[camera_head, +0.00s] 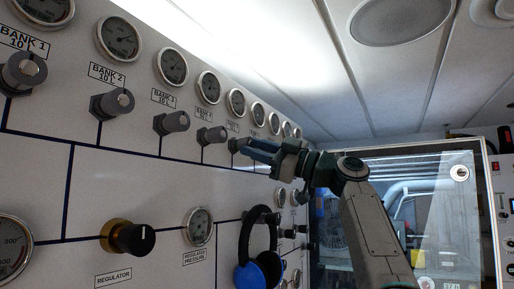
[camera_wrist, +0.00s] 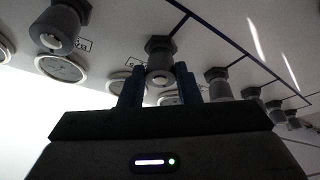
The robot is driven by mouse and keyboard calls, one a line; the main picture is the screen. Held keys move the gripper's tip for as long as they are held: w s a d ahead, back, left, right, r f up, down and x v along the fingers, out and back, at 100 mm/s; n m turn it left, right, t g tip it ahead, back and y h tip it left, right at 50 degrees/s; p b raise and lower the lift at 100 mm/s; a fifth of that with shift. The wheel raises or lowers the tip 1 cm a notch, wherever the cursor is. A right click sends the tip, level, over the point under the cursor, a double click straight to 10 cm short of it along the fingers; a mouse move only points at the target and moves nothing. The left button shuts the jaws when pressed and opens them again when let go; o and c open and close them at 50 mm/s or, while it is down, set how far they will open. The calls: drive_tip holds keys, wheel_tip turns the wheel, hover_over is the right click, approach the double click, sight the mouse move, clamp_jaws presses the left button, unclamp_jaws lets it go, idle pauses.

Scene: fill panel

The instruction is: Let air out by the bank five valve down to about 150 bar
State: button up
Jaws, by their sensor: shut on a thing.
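The bank five valve (camera_head: 235,145) is a small grey knob, fifth along the row on the white panel. My gripper (camera_head: 252,147) has its blue fingers shut on this knob. In the wrist view the knob (camera_wrist: 160,66) sits between the two finger tips (camera_wrist: 160,82), with its dark collar against the panel. The bank five gauge (camera_head: 236,102) is a round dial above the valve in the head view. It is too small for me to read its needle. The label beside the valve is too small to read and partly hidden.
Bank four's valve (camera_head: 212,134) is close to the left of my gripper, and bank three's valve (camera_head: 172,122) is farther left. A window (camera_head: 440,200) is at right.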

idle(0.4)
drive_tip(key=o, duration=1)
drive_tip(key=shift+c, duration=0.2)
drive_tip(key=b+v, duration=0.5)
drive_tip(key=v, duration=0.9)
drive_tip(key=shift+a, duration=0.15)
